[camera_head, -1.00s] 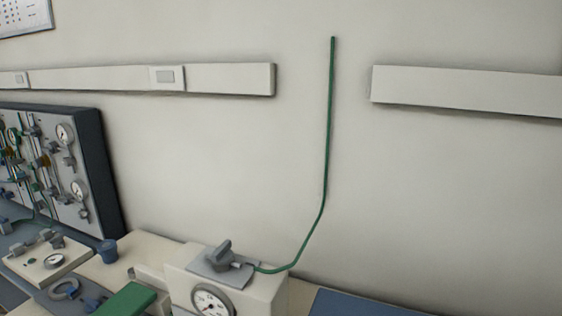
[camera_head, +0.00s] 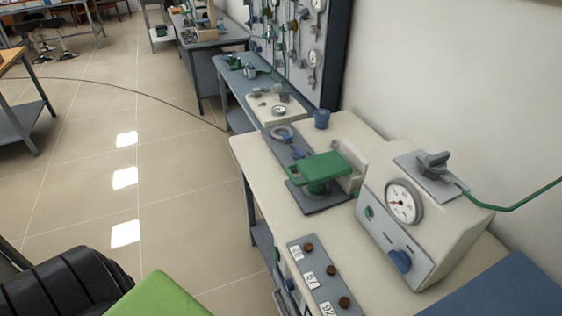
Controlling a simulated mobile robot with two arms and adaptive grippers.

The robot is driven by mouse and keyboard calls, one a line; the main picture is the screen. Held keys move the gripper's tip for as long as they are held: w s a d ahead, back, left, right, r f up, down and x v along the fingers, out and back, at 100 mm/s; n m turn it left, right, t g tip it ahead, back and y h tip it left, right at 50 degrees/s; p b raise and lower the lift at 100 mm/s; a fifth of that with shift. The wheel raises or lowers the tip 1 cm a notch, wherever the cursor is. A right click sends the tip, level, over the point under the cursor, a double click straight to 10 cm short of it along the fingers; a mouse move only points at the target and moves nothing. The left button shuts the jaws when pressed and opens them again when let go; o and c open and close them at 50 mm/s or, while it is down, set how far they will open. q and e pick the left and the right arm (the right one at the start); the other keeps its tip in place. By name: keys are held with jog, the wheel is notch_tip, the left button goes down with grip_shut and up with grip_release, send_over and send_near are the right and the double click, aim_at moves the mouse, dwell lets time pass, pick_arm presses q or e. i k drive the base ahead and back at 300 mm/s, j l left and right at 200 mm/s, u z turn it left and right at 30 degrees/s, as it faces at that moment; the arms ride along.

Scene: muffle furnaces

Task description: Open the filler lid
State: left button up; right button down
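A white cabinet device (camera_head: 455,235) stands on the bench at the right, with a round gauge (camera_head: 404,203) and a blue knob (camera_head: 400,262) on its front panel. On its top is a grey plate with a dark grey handled fitting (camera_head: 434,162), and a green tube (camera_head: 530,199) runs from it to the right. Left of the device is a green flat-topped part (camera_head: 322,167) on a grey base. I cannot tell which part is the filler lid, nor whether any lid is open. Neither gripper is in view.
The light bench top (camera_head: 262,158) carries a blue cup (camera_head: 321,119) and a panel with brown knobs (camera_head: 319,276). A gauge board (camera_head: 290,45) is on the wall behind. A blue surface (camera_head: 505,290) lies at lower right. Open tiled floor (camera_head: 180,130) is at left.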

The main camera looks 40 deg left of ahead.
aim_at(317, 170)
jog(key=k+u, duration=0.1)
jog(key=u, duration=0.8)
